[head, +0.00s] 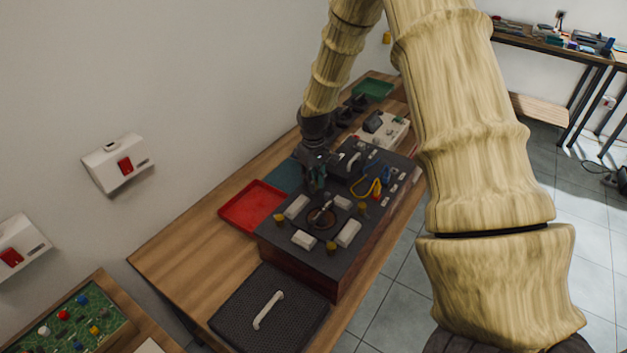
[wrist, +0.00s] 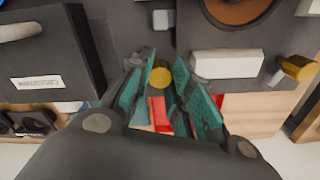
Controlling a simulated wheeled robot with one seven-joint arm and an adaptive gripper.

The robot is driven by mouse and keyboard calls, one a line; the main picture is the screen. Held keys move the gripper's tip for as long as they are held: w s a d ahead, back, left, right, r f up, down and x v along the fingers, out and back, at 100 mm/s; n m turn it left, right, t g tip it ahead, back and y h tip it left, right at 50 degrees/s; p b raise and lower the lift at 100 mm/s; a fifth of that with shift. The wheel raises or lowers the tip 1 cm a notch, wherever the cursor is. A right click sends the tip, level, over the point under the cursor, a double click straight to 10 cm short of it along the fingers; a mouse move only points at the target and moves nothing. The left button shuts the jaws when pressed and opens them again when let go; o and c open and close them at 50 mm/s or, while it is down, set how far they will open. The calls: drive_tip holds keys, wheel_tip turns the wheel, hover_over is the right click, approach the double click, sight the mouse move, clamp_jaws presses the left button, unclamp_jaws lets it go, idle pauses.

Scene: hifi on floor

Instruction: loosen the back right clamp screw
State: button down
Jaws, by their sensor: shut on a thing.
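The hi-fi unit (head: 325,262) is a dark box on the wooden bench. A round brown speaker cone (head: 321,217) sits in its top among white clamp blocks (head: 303,240). Yellow clamp screws show at the near left (head: 279,219), the near side (head: 331,248) and the right (head: 362,208). My gripper (head: 316,180) is low over the far left part of the top. In the wrist view its teal fingers (wrist: 160,78) are shut on a yellow clamp screw (wrist: 160,73). The head view hides this screw behind the gripper. Another yellow screw (wrist: 299,68) stands beyond a white block (wrist: 227,64).
A red tray (head: 240,213) lies left of the unit. A black grille with a pale handle (head: 235,316) lies at the front. Yellow and blue leads (head: 371,186) lie right of my gripper. A green tray (head: 374,87) is at the far end. Bare bench shows at left.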

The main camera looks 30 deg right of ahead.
drive_tip(key=shift+w+d+r+n, duration=0.1)
drive_tip(key=shift+w+r+n, duration=0.1)
drive_tip(key=shift+n, duration=0.2)
drive_tip(key=c, duration=1.5)
unclamp_jaws()
drive_tip(key=shift+s, duration=0.1)
drive_tip(key=shift+f, duration=0.1)
wheel_tip(320, 180, up, 12)
